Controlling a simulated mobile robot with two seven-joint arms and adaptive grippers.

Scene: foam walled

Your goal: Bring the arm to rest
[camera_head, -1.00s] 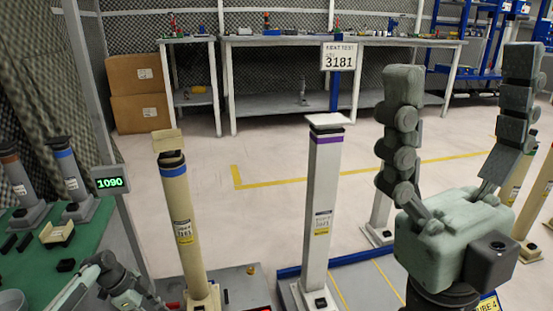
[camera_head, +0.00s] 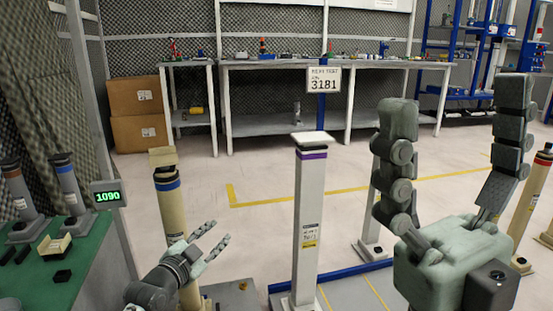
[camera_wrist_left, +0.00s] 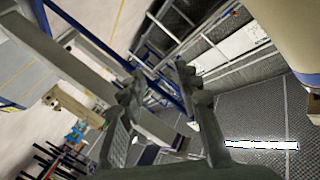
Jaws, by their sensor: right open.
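My left gripper (camera_head: 220,231) comes in from the lower left in the head view. Its two fingers are apart with nothing between them. It overlaps the lower part of the tan post (camera_head: 170,203) in the picture; whether they touch cannot be told. In the left wrist view the fingers (camera_wrist_left: 158,77) are also spread and empty. My right gripper (camera_head: 456,90) stands large and close at the right of the head view. Its two jointed fingers point up, wide apart, with nothing between them.
A white post with a purple band (camera_head: 309,215) stands between the grippers. A green table (camera_head: 90,262) with small dark parts and a 1090 display (camera_head: 107,194) is at left. Workbenches (camera_head: 270,64) and brown boxes (camera_head: 136,95) are at the back. Open floor lies between.

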